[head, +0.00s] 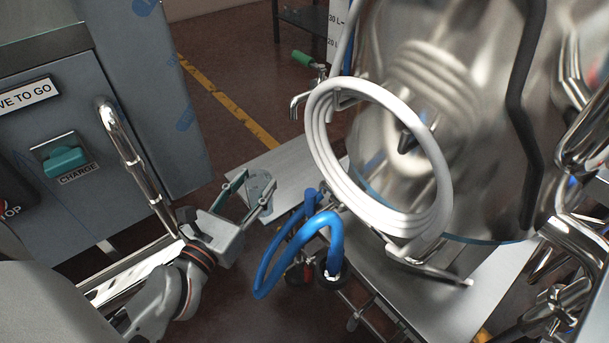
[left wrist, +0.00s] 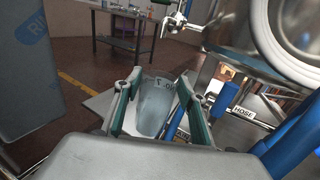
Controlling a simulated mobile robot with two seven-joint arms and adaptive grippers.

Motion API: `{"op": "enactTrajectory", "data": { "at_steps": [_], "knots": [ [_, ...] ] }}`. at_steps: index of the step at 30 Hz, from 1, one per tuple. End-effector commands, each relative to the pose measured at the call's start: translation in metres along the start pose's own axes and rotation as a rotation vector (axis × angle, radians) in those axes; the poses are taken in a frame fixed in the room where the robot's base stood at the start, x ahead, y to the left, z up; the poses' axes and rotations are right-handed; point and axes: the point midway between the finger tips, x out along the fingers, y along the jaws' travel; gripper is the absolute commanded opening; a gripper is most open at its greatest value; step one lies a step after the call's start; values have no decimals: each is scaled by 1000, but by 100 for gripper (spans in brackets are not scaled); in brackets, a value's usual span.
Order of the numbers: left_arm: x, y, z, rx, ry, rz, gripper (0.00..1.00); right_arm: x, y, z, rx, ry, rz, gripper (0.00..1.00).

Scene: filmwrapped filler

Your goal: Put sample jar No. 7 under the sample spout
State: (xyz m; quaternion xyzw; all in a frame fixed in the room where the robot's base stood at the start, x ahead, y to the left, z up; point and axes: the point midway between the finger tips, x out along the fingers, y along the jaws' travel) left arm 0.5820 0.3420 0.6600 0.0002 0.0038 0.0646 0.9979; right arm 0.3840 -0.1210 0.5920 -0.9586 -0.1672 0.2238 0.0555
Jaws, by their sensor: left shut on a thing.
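Sample jar No. 7 (head: 262,187) is a small, grey, see-through jar. In the left wrist view the jar (left wrist: 153,108) stands between the two green-edged fingers, with its "No. 7" marking near the rim. My left gripper (head: 256,193) is shut on it; the gripper also shows in the left wrist view (left wrist: 157,108). The sample spout (head: 297,104) is a metal tap with a green handle (head: 302,57) on the steel vessel's left side. The jar is below and left of the spout in the head view, apart from it. The spout also shows in the left wrist view (left wrist: 172,22). My right gripper is not seen.
The big steel vessel (head: 385,150) carries a coiled white hose (head: 318,150). Blue hoses (head: 268,262) loop close to the right of my left gripper. A grey metal plate (head: 290,163) lies behind the jar. A grey cabinet (head: 165,110) stands left. Dark floor with a yellow line (head: 225,100) is open behind.

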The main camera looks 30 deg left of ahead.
Motion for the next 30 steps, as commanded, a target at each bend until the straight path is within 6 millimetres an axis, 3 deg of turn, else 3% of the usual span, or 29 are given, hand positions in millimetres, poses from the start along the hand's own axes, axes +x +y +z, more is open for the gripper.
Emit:
{"op": "enactTrajectory", "data": {
  "at_steps": [1, 5, 9, 24, 30],
  "knots": [
    [0, 3, -12, 0, 7, 5, 15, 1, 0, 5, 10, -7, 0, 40],
    [9, 4, -10, 0, -8, 4, 15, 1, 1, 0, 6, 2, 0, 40],
    [38, 4, -3, 3, -18, 3, 15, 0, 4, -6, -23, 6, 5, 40],
    [147, 4, -9, 1, -7, 5, 15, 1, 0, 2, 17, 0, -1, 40],
    [169, 5, -9, 0, -6, 5, 15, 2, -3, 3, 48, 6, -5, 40]
  ]
}}
